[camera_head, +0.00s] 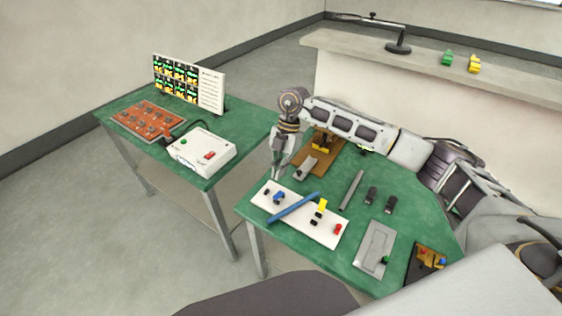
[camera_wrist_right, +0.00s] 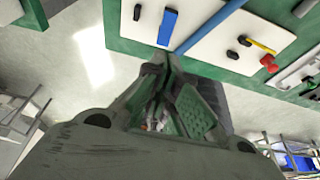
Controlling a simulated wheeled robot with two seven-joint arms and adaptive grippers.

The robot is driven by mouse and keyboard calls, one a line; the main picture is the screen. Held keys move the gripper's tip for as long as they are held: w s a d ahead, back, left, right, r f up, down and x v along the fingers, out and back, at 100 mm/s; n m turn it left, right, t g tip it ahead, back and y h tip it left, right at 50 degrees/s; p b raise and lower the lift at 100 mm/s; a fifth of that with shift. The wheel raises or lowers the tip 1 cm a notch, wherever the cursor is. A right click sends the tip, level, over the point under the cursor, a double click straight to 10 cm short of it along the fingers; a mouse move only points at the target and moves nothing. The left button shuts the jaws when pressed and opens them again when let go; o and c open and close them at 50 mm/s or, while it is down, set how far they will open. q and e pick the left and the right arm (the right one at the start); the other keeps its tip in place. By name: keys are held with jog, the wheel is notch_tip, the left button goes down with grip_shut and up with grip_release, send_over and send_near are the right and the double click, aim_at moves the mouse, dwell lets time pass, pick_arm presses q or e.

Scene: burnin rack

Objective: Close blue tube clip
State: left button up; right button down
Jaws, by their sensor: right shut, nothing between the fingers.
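The blue clip (camera_head: 278,197) sits on the left part of a white board (camera_head: 312,230) at the green table's left end. In the right wrist view the blue clip (camera_wrist_right: 168,27) shows as a short blue bar near a black knob. Whether it is open or closed is too small to tell. A long blue tube (camera_head: 293,207) lies slanted across the board beside it. My right gripper (camera_head: 277,174) points down, shut and empty, just behind the blue clip in the head view. In the wrist view its fingertips (camera_wrist_right: 160,58) are close to the board's edge, apart from the clip.
A yellow clip (camera_head: 322,205) and a red part (camera_head: 338,229) are on the same board. A grey bar (camera_head: 351,189), two black clips and a grey plate (camera_head: 375,247) lie to the right. A second green table (camera_head: 244,136) with a white box stands at left.

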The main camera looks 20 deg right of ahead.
aim_at(275, 198)
jog(key=x, duration=0.7)
jog(key=shift+s+a+f+p, duration=0.1)
jog(key=shift+f+p, duration=0.15)
jog(key=shift+p, duration=0.15)
jog(key=shift+s+a+f, duration=0.1)
jog(key=shift+f, duration=0.45)
pick_arm(q)
jog(key=shift+s+d+r, duration=0.15)
jog(key=shift+d+r, duration=0.15)
jog(key=shift+d, duration=0.3)
jog(key=shift+s+d+r, duration=0.15)
jog(key=shift+d+r, duration=0.1)
jog(key=shift+d, duration=0.35)
pick_arm(e)
jog(key=shift+f, duration=0.15)
jog(key=shift+s+a+f+p, duration=0.3)
jog(key=shift+s+a+f, duration=0.15)
jog(key=shift+a+f, duration=0.25)
jog(key=shift+s+f, duration=0.15)
jog(key=shift+f, duration=0.15)
pick_arm(q)
jog(key=shift+a+r, duration=0.2)
jog(key=shift+a, duration=0.4)
jog(key=shift+d, duration=0.15)
pick_arm(e)
jog(key=shift+s+f, duration=0.1)
